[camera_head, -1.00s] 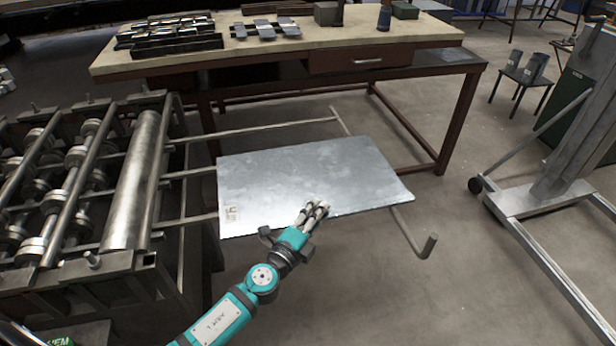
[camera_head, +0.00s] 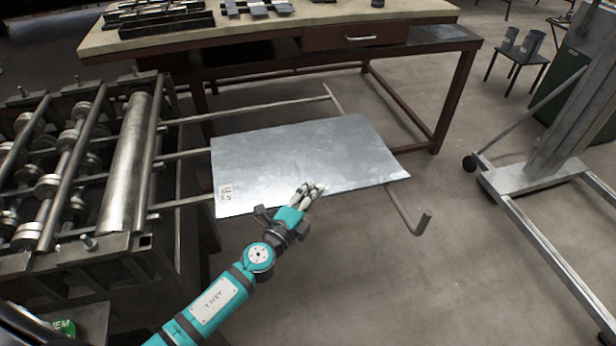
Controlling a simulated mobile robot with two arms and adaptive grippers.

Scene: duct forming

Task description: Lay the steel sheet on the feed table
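The steel sheet (camera_head: 300,155) is a flat grey plate with a small white label at its near left corner. It lies level over the rails of the feed table (camera_head: 252,130), whose bars show to the left of the sheet and past its right end. My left gripper (camera_head: 308,190) is at the sheet's near edge, with its pale fingers over the edge of the top face. The fingers look close together, but I cannot tell whether they grip the sheet or only rest by it. The sheet's underside is hidden. My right gripper is out of view.
The roll-forming machine (camera_head: 125,165) with its large roller stands left of the sheet. A workbench (camera_head: 300,30) with parts on it is behind. A wheeled metal stand (camera_head: 540,172) is at the right. The floor between the sheet and the stand is clear.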

